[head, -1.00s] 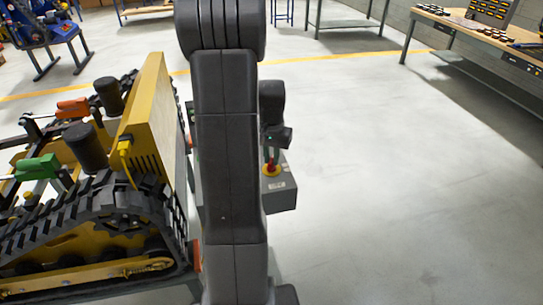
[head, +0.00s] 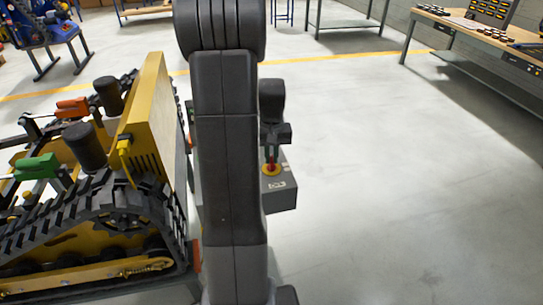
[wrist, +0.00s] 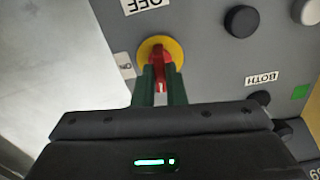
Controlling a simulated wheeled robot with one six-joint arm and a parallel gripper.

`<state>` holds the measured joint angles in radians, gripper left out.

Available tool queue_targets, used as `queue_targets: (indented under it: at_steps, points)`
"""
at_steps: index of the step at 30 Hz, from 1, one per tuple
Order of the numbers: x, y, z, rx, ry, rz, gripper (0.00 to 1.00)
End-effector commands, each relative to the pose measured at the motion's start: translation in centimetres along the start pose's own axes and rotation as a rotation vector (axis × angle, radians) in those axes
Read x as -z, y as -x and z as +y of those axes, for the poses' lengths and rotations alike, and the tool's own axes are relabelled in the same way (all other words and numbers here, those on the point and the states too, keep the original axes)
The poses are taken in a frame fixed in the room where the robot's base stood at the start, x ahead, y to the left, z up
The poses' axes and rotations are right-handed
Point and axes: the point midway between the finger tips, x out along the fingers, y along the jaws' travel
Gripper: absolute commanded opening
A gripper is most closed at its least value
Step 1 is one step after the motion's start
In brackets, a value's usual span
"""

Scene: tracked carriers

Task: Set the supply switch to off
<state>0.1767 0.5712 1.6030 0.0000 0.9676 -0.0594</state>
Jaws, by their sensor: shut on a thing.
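The supply switch has a red handle (wrist: 157,54) on a round yellow plate (wrist: 176,48), set in a grey panel (wrist: 200,62). In the wrist view an OFF label (wrist: 146,5) is above the switch and a second small label (wrist: 124,66), probably ON, is to its left. The handle lies along the up-down line of that view, roughly toward the OFF side. My gripper (wrist: 160,78) is shut on the handle, with a green finger on each side. The fingers hide its lower part. In the head view the red handle (head: 270,163) is under my gripper (head: 271,154).
The panel also carries black knobs (wrist: 241,21), a BOTH label (wrist: 262,79) and a green patch (wrist: 300,91). In the head view a yellow tracked carrier (head: 150,110) stands left of my arm. The floor to the right is clear up to a workbench (head: 485,35).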

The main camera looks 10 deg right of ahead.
Motion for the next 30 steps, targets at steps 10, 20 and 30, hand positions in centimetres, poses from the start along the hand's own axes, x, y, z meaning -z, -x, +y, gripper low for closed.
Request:
queue_targets:
  at_steps: [10, 20, 30]
  points:
    - [0.03, 0.04, 0.01, 0.0, 0.135, 0.001, 0.0]
    - [0.03, 0.06, 0.01, 0.0, 0.153, 0.001, 0.0]
    - [0.02, 0.05, 0.01, 0.0, 0.152, 0.001, 0.33]
